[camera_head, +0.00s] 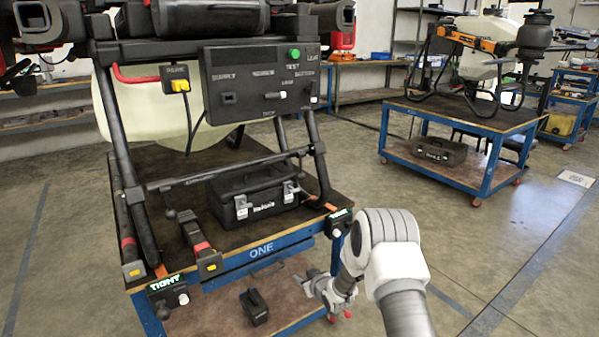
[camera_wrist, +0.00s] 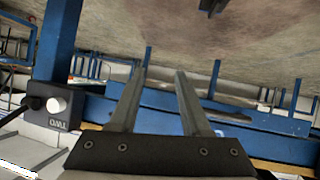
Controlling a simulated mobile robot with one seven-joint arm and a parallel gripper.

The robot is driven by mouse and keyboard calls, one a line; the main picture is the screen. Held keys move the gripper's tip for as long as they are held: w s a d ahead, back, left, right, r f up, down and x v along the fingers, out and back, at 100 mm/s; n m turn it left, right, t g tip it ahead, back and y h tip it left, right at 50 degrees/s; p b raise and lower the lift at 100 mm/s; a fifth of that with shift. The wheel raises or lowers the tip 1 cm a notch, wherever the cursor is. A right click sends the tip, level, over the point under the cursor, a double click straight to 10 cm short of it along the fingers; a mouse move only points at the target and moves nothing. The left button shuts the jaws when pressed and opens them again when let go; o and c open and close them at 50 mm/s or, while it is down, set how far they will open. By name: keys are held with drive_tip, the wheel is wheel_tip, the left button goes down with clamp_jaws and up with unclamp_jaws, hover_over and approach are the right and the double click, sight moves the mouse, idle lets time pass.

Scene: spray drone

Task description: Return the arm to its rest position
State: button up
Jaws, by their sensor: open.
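My gripper (camera_head: 312,283) is low in front of the right front corner of the blue cart marked ONE (camera_head: 228,274), near the cart's lower shelf. In the wrist view the two grey fingers of my gripper (camera_wrist: 157,74) stand apart with nothing between them. My white and grey arm reaches down to it from the bottom right of the head view. The arm is bent at the wrist. Whether the gripper touches the cart cannot be told.
A black drone frame with a control panel (camera_head: 262,82) stands on the cart with a black toolbox (camera_head: 252,196). A small black block (camera_head: 254,306) lies on the lower shelf. A second blue cart (camera_head: 444,178) stands right. Open floor (camera_head: 490,255) lies between.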

drive_tip(key=s+d+r+m+h, duration=0.1)
drive_tip(key=d+r, duration=0.2)
drive_tip(key=r, duration=0.5)
drive_tip(key=s+d+r+h, duration=0.2)
drive_tip(key=r, duration=0.7)
drive_tip(key=s+d+r+m+g+h, duration=0.15)
drive_tip(key=s+d+r, duration=0.35)
drive_tip(key=s+r, duration=0.6)
drive_tip(key=s+d+r+m+g+p, duration=0.1)
drive_tip(key=s+r, duration=0.2)
drive_tip(key=s, duration=0.8)
drive_tip(key=s+d+r+m+g, duration=0.1)
drive_tip(key=s+r+g, duration=0.15)
drive_tip(key=s, duration=0.75)
drive_tip(key=s+r+m+g+p, duration=0.15)
drive_tip(key=s+r, duration=0.25)
drive_tip(key=s, duration=0.7)
wheel_tip(320, 180, up, 27)
drive_tip(key=p, duration=2.6)
drive_tip(key=shift+w+d+t, duration=0.2)
drive_tip(key=shift+w+t, duration=0.2)
drive_tip(key=shift+t, duration=0.05)
